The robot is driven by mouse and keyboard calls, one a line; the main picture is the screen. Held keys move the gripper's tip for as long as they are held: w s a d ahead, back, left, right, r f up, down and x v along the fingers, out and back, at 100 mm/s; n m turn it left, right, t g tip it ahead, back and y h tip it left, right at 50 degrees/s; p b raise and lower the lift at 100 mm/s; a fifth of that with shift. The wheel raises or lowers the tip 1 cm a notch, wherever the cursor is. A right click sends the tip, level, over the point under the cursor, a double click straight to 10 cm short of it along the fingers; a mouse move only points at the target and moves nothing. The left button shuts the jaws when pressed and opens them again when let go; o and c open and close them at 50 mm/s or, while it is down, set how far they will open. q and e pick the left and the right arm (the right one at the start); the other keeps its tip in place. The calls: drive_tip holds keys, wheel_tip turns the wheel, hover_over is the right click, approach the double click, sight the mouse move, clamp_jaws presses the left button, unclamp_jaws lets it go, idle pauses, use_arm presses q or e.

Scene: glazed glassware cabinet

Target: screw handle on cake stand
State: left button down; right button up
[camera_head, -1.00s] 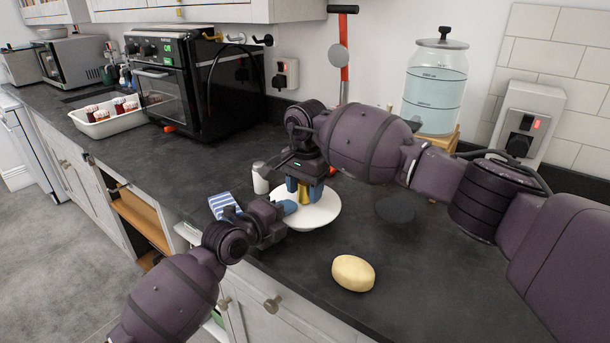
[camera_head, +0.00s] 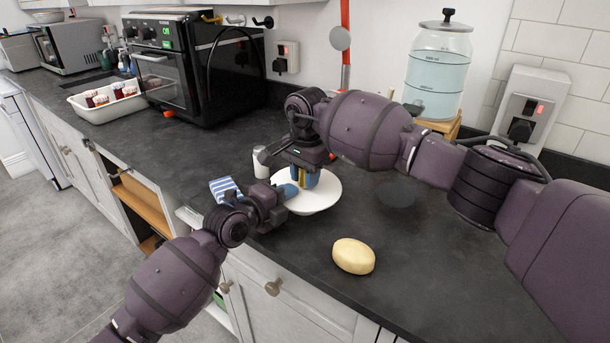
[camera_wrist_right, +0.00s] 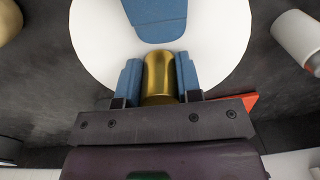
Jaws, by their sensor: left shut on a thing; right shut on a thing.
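The white cake stand (camera_head: 324,194) stands on the dark worktop, with its round plate facing up. My right gripper (camera_head: 306,179) comes down over the middle of the plate and is shut on the gold handle (camera_wrist_right: 159,75), held between its blue fingers. The handle is upright above the plate; I cannot tell how far its thread is engaged. My left gripper (camera_head: 289,191) is shut on the plate's left rim. One of its blue fingers lies over the plate in the right wrist view (camera_wrist_right: 157,15). The lower part of the stand is mostly hidden.
A yellow oval item (camera_head: 353,256) lies near the worktop's front edge. A white shaker (camera_head: 261,162) and a blue-striped cloth (camera_head: 225,188) are left of the stand. A black oven (camera_head: 196,70), a white tray (camera_head: 100,112) and a water dispenser (camera_head: 438,75) stand farther back.

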drive_tip(key=shift+f+m, duration=0.15)
drive_tip(key=shift+m, duration=1.05)
drive_tip(key=o, duration=1)
drive_tip(key=shift+d, duration=0.1)
drive_tip(key=shift+r, duration=2.3)
drive_tip(key=shift+r, duration=0.1)
drive_tip(key=shift+c, duration=0.4)
